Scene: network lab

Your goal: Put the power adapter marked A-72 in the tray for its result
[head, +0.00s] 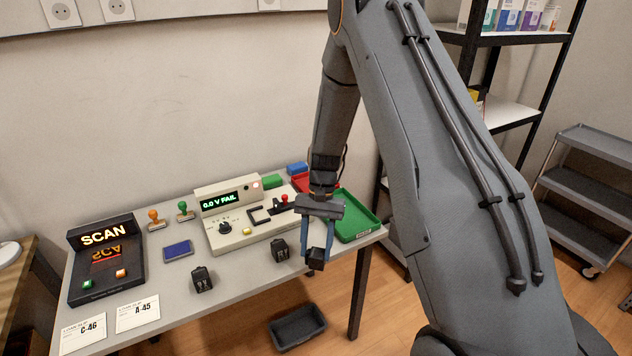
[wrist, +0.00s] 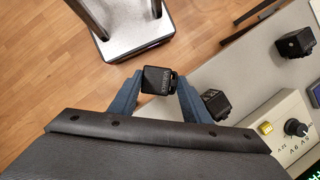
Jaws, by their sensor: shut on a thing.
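My gripper (head: 317,252) is shut on a black power adapter (head: 316,258) above the table's front edge. The held adapter also shows between the blue fingers in the wrist view (wrist: 157,79); white lettering is on it, but I cannot read an A-72 mark. Two other black adapters stand on the table, one front left (head: 202,279) and one nearer my gripper (head: 280,249). A green tray (head: 372,222) is at the table's right end. A red tray (head: 301,182) is behind my arm, partly hidden. The tester (head: 234,235) display reads "0.0 V FAIL".
A scanner (head: 106,270) showing "SCAN" stands at left, with cards C-46 (head: 84,334) and A-45 (head: 138,313) in front. Two stamps, orange (head: 154,219) and green (head: 184,211), and a blue pad (head: 177,249) lie between scanner and tester. A dark bin (head: 298,327) is on the floor.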

